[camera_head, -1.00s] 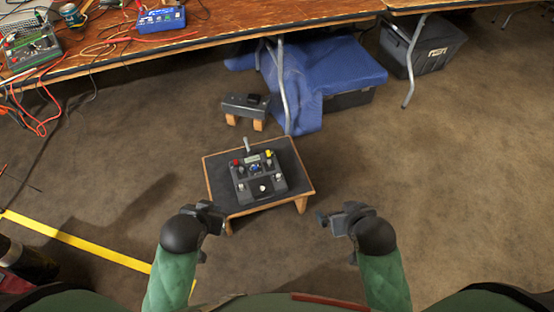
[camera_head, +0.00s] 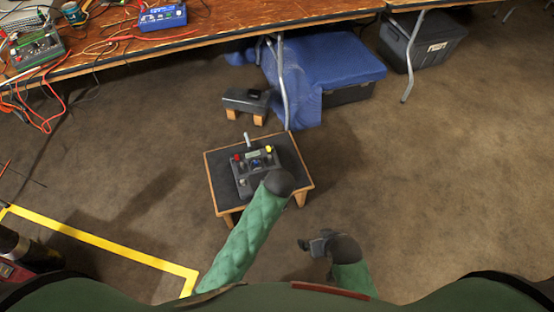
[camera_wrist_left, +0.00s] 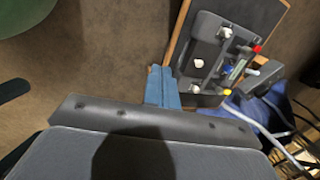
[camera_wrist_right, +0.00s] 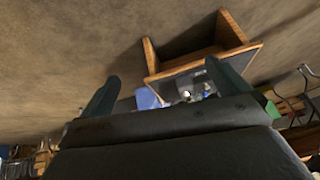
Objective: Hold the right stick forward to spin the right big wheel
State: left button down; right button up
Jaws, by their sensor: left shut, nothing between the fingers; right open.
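A dark control box (camera_head: 247,172) sits on a small black-topped table (camera_head: 222,185), with red and yellow knobs and a metal lever at its far side. My left forearm covers its right part in the head view. In the left wrist view the box (camera_wrist_left: 205,45) shows the right stick's pale cap (camera_wrist_left: 193,88), just beyond my left gripper (camera_wrist_left: 160,72). That gripper is shut and empty, apart from the cap in the picture. The left stick (camera_wrist_left: 225,33) is farther up. My right gripper (camera_head: 312,243) is open and empty, in front of the table. I cannot identify a big wheel.
A dark unit on wooden blocks (camera_head: 246,102) stands behind the small table. Beyond are a blue cloth (camera_head: 325,65), a workbench (camera_head: 230,30) with metal legs and a black bin (camera_head: 425,45). Yellow tape (camera_head: 110,245) marks the floor at left. Floor right of the table is clear.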

aim_at(270, 160)
pick_arm(q)
jog(key=w+d+f+m+t+y, duration=0.1)
jog(key=w+d+m+t+y, duration=0.2)
jog(key=w+d+m, duration=0.8)
jog(key=shift+w+f+m+y, duration=0.3)
jog(key=shift+w+y, duration=1)
jog(key=shift+w, duration=0.6)
pick_arm(e)
jog(key=s+a+f+t+y, duration=0.1)
jog(key=s+a+f, duration=0.2)
jog(key=a+f, duration=0.5)
jog(key=shift+s+f+t+y, duration=0.15)
jog(key=shift+f+t+y, duration=0.25)
jog(key=shift+f, duration=1.95)
jog(key=shift+d, duration=0.1)
pick_arm(q)
jog(key=b+x, duration=0.1)
jog(key=x, duration=0.9)
jog(key=shift+w+a+f, duration=0.1)
jog(key=shift+w+a, duration=0.7)
jog(key=shift+a, duration=0.2)
jog(key=shift+w+a+b, duration=0.3)
jog(key=shift+w+a, duration=0.1)
jog(key=shift+a, duration=0.2)
pick_arm(e)
jog(key=shift+f, duration=0.9)
pick_arm(q)
jog(key=shift+r, duration=0.2)
